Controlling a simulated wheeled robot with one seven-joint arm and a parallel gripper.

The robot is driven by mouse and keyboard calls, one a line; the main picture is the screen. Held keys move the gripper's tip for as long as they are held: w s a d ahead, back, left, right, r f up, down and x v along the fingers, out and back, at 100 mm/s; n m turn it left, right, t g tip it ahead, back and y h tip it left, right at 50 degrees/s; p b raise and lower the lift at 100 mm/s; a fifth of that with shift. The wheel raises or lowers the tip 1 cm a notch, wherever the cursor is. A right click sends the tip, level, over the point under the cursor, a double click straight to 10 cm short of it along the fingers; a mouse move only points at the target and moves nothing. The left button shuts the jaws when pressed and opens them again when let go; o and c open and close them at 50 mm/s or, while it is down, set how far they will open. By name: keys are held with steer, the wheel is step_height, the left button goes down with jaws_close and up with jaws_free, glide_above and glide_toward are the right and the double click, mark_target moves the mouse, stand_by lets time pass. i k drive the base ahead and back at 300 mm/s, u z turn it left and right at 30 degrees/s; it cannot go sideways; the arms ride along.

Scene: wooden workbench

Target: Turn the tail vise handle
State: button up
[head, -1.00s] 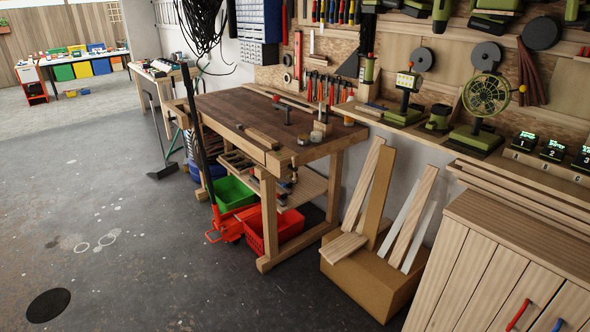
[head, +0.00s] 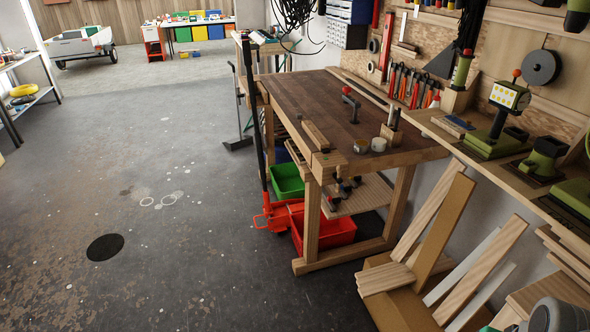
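The wooden workbench (head: 330,100) stands in the middle of the head view with a dark brown top. At its near end is a pale wooden vise jaw block (head: 326,166). Small dark knobs or clamp parts (head: 343,187) show just below that end; I cannot tell at this size which part is the tail vise handle. My gripper is not in view. A grey rounded part at the bottom right corner looks like a piece of my arm.
A green bin (head: 287,181) and a red bin (head: 330,231) sit below the bench. Leaning planks (head: 440,225) crowd its right. The floor (head: 170,260) at left is clear.

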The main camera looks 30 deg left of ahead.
mark_target(337, 176)
steer(key=u, duration=1)
steer(key=i, duration=1.05)
steer(key=u, duration=1.15)
